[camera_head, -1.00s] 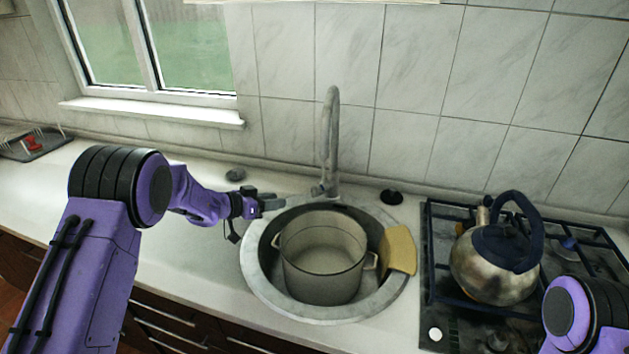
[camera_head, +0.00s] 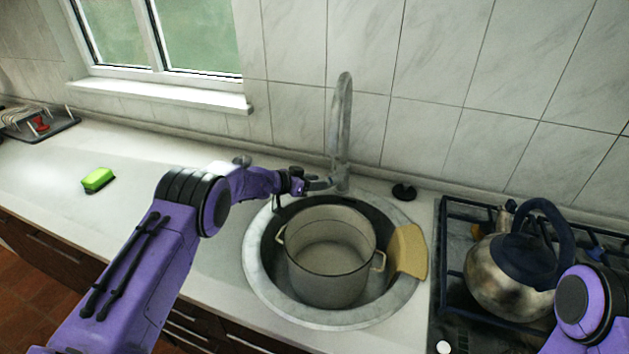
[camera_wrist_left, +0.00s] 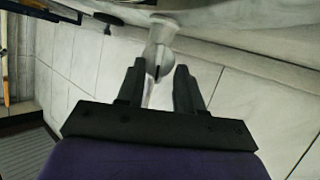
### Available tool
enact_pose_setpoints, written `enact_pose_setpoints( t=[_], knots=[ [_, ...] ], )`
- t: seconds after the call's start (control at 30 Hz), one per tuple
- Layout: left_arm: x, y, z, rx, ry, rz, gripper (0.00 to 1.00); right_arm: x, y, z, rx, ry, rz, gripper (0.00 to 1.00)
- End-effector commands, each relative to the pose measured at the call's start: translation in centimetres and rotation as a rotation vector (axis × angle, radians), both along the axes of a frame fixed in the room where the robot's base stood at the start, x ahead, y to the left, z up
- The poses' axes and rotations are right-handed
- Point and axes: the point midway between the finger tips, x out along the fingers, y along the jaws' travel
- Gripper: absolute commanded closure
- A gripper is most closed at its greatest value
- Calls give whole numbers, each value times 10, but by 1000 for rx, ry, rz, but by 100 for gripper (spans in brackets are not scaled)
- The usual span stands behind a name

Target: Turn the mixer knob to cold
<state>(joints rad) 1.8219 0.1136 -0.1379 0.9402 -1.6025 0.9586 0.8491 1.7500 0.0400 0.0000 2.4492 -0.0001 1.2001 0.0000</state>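The grey metal faucet (camera_head: 342,130) rises behind the sink, with its base near the sink's back rim. It also shows in the left wrist view (camera_wrist_left: 160,38), just past my fingertips. The mixer knob is small and partly hidden by my gripper in the head view, so I cannot tell its turn position. My left gripper (camera_head: 320,184) is at the faucet's base, on its left side. In the left wrist view, its two dark fingers (camera_wrist_left: 159,78) are apart, with part of the faucet showing between them. I cannot tell whether they touch it. My right gripper is out of view.
A large pot (camera_head: 331,262) stands in the round sink (camera_head: 262,290), with a tan board (camera_head: 408,251) on the right rim. A kettle (camera_head: 508,275) sits on the stove at right. A green sponge (camera_head: 98,180) lies on the clear left counter. A dark plug (camera_head: 403,192) lies behind the sink.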

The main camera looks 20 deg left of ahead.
Motion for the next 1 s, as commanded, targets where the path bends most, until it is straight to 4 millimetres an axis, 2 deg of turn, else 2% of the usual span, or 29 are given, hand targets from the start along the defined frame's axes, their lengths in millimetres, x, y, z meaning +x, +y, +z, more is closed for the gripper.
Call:
enact_pose_setpoints(
  t=[0.2, 0.23, 0.33, 0.73, 1.0],
  knots=[
    [1, 0, 0, 0, -1, 1, 65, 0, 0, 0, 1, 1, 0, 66],
    [1, 0, 0, -1, -2, 1, 68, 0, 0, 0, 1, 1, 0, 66],
    [1, 0, 1, 0, -1, 1, 100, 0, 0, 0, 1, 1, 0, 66],
    [0, 0, 0, 21, -16, 1, 100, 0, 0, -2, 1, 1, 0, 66],
    [-2, -4, -2, 140, -103, 0, 100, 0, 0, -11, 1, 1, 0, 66]
  ],
)
